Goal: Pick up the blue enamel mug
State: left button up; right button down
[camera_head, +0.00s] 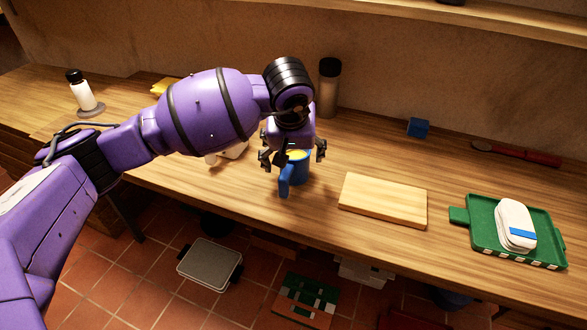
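The blue enamel mug (300,169) stands upright on the wooden counter (340,160), with its handle towards the front edge and something yellow showing inside. My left gripper (293,156) points down over the mug. Its fingers are spread wide, one to the left and one to the right of the rim, with visible gaps, so it is open. The gripper's palm and wrist hide part of the mug's top and back. My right gripper is not in view.
A cutting board (384,201) lies right of the mug. A dark cylinder (329,88) and a blue block (418,128) stand behind. A white item (232,153), partly hidden by my arm, is left of the mug.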

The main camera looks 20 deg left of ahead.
pick_arm(q)
jog(key=x, duration=0.4)
jog(key=shift+w, duration=0.2)
jog(key=shift+w+f, duration=0.15)
jog(key=shift+f, duration=0.1)
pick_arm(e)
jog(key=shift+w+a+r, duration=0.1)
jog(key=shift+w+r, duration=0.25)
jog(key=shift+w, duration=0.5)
pick_arm(q)
jog(key=shift+r, duration=0.1)
jog(key=c, duration=1.6)
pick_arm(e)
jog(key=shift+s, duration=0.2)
